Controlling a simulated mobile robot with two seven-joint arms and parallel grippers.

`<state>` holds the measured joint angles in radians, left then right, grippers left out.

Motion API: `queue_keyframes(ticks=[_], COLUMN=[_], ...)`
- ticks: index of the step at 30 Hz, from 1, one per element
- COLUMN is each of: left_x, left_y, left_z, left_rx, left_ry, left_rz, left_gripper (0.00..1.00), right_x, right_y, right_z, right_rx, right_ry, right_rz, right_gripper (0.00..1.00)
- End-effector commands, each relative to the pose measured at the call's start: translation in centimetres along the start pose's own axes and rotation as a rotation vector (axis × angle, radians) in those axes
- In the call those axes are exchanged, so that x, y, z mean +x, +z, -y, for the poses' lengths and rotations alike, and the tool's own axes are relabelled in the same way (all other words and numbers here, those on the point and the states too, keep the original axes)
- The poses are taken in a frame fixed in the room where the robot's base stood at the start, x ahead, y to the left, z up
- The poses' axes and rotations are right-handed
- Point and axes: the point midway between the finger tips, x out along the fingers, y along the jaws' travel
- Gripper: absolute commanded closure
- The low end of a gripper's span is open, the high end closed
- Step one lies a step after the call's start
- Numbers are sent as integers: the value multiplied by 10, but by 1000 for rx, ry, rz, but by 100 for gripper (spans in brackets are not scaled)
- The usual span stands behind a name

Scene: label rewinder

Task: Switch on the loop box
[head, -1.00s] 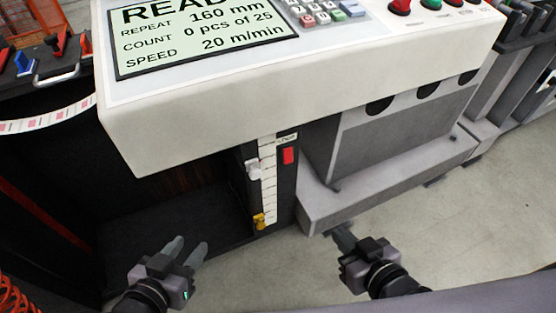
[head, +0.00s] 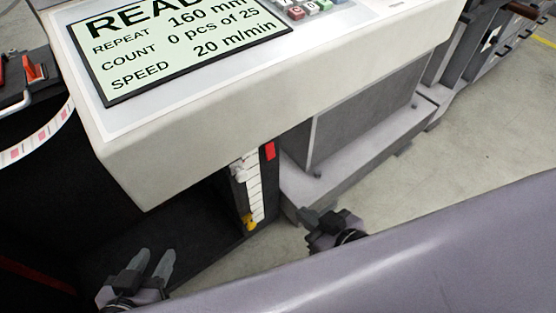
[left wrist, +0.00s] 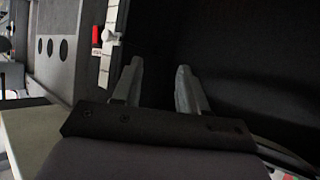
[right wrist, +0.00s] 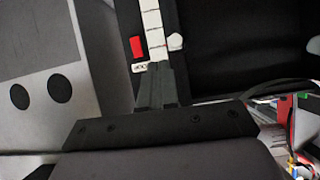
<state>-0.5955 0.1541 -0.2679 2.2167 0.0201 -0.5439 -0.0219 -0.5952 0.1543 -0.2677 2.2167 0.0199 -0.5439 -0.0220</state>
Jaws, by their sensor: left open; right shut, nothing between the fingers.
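The loop box is the dark recess under the console, with a panel bearing a white scale (head: 254,185), a red switch (head: 269,151), a white piece (head: 238,170) and a yellow knob (head: 249,223). The red switch also shows in the left wrist view (left wrist: 97,34) and right wrist view (right wrist: 137,46). In the head view, the console edge partly covers its top; its on or off state cannot be read. My left gripper (head: 158,257) is open and empty, left of the panel. My right gripper (head: 305,215) is shut and empty, below and right of the switch, apart from it.
The console (head: 280,90) overhangs the panel, its display (head: 185,45) reading 160 mm, 0 pcs of 25, 20 m/min. A grey cabinet on a plinth (head: 350,160) stands right of the panel. A label web (head: 35,138) hangs at left. Open floor (head: 480,140) lies at right.

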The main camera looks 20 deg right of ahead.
Motion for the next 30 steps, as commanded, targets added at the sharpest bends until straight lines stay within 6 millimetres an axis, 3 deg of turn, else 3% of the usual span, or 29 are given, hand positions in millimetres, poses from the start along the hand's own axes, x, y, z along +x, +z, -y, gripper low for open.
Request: queue_keyframes(ticks=[8,14,23,30], left_x=[1,1,3,3], left_y=[2,-1,-3,-3], left_z=[-1,-3,-3,-4], left_rx=[1,3,6,7], left_ry=[2,7,9,12], left_rz=[-1,-11,-18,-19], left_gripper=[57,57,57,57], right_x=[2,11,51,79], right_y=[16,33,31,30], right_z=[-16,-36,-52,-72], right_rx=[-98,-288,-759,-1286], right_ry=[28,49,72,168], right_rz=[108,193,8,-183], right_gripper=[100,100,100,100])
